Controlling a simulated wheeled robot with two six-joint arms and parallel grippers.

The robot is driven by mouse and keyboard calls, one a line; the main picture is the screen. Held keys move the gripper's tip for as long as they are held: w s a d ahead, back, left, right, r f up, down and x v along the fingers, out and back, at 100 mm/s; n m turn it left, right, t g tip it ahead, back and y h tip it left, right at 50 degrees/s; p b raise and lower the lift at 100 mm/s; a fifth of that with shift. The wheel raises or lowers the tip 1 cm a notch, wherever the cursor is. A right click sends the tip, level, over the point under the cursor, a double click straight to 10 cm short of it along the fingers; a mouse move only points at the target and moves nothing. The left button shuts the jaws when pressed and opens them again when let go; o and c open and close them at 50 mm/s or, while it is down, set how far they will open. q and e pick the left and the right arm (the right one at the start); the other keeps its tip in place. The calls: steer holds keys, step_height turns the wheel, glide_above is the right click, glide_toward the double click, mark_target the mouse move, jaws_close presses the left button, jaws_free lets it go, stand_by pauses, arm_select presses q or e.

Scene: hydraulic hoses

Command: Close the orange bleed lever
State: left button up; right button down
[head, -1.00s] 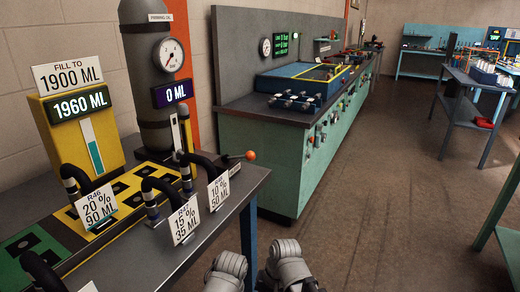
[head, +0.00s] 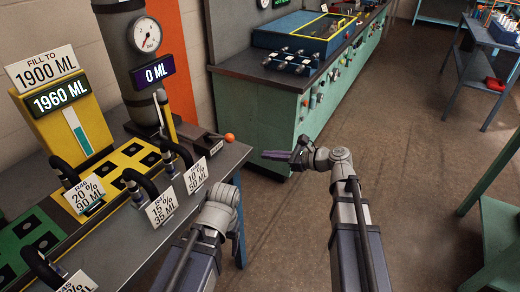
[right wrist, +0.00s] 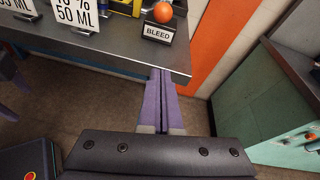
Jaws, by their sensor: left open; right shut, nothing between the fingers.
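The bleed lever is a dark block with an orange ball knob (head: 229,137) at the right end of the grey bench, in the head view. In the right wrist view the orange ball (right wrist: 164,12) stands above a white BLEED label (right wrist: 159,32) near the bench edge. My right gripper (head: 268,155) is shut and empty, right of the knob and apart from it. Its purple fingers (right wrist: 160,95) show below the label in the wrist view. My left gripper (head: 224,205) is low in front of the bench; it is open, its fingers mostly hidden.
Black hoses with white percent cards (head: 162,207) line the bench left of the lever. A yellow box (head: 60,105) reads 1960 ML under a 1900 ML sign. A gauge tank (head: 135,50) reads 0 ML. A green cabinet (head: 250,110) stands behind; open floor lies right.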

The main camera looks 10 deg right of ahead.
mark_target(221, 138)
steer(key=b+x, duration=0.2)
steer(key=x, duration=0.7)
steer(key=shift+f+b, duration=0.2)
steer(key=shift+b, duration=0.1)
steer(key=shift+w+a+r+p, duration=0.1)
steer(key=shift+a+r+p, duration=0.2)
steer(key=shift+r+p, duration=0.35)
steer(key=shift+w+a+r+p, duration=0.1)
steer(key=shift+a+r+p, duration=0.2)
steer(key=shift+r+p, duration=0.35)
steer(key=shift+a+r+p, duration=0.3)
steer(key=shift+r+p, duration=0.3)
